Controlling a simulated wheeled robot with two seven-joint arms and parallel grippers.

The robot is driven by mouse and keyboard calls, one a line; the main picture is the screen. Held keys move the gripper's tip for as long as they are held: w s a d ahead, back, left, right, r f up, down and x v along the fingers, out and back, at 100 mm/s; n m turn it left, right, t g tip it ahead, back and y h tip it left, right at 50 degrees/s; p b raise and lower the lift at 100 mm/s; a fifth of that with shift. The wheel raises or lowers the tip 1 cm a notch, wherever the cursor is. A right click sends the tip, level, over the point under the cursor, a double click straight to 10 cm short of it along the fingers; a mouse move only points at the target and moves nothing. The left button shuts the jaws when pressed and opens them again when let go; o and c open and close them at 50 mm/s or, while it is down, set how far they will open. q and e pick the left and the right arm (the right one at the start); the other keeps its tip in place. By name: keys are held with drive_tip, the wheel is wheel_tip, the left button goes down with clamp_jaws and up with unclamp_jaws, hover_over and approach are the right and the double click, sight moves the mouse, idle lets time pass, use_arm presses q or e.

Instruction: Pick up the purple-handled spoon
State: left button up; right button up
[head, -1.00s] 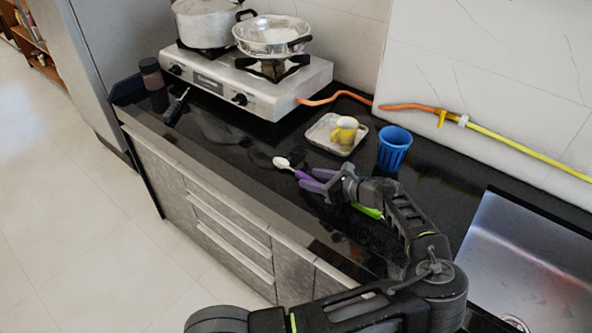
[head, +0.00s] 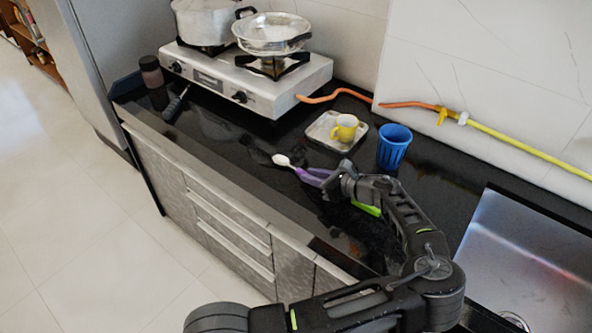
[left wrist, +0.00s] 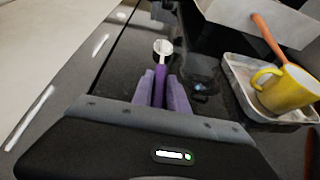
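The purple-handled spoon (head: 283,160) has a pale bowl and lies along the black counter, its bowl pointing to the far left. In the left wrist view the spoon (left wrist: 161,72) points away from me, its purple handle between the two lavender fingers. My left gripper (head: 316,177) is at the handle. In the left wrist view the gripper's fingers (left wrist: 161,92) are close against both sides of the handle and look shut on it. The rear of the handle is hidden by the gripper. The spoon seems at or just above counter level. My right gripper is out of view.
A square tray (head: 318,132) with a yellow cup (head: 344,128) and a blue tumbler (head: 394,147) stand behind the gripper. A green item (head: 367,208) shows partly behind my arm. The stove (head: 290,92) is at the back left, the sink (head: 530,255) at right.

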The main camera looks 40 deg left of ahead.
use_arm(q)
clamp_jaws()
idle(0.3)
wheel_tip(320, 180, up, 10)
drive_tip(key=b, duration=0.1)
idle(0.4)
idle(0.5)
